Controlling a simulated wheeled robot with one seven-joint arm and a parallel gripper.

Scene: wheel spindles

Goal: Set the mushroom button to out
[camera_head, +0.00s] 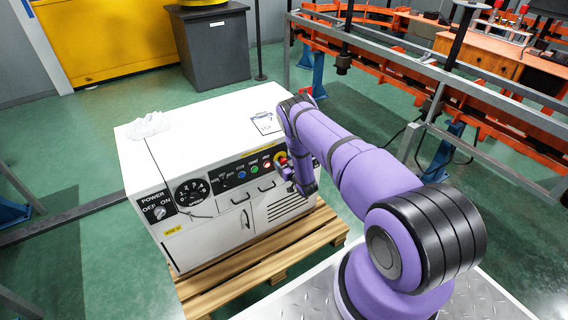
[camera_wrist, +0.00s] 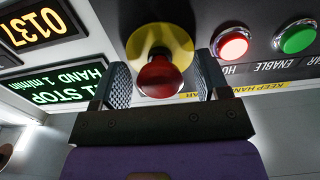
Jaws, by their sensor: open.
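The mushroom button (camera_wrist: 159,77) is red with a yellow round plate (camera_wrist: 176,38) behind it on the dark control panel, in the wrist view. My gripper (camera_wrist: 161,82) is open, with one finger on each side of the red head. I cannot tell whether the fingers touch it. I cannot tell whether the button is in or out.
A lit red button (camera_wrist: 233,44) and a green button (camera_wrist: 296,38) sit right of the mushroom button in the wrist view. Lit displays (camera_wrist: 52,88) are on the left. The white cabinet (camera_head: 200,130) stands on a wooden pallet (camera_head: 250,270). Orange-railed conveyors are at the right.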

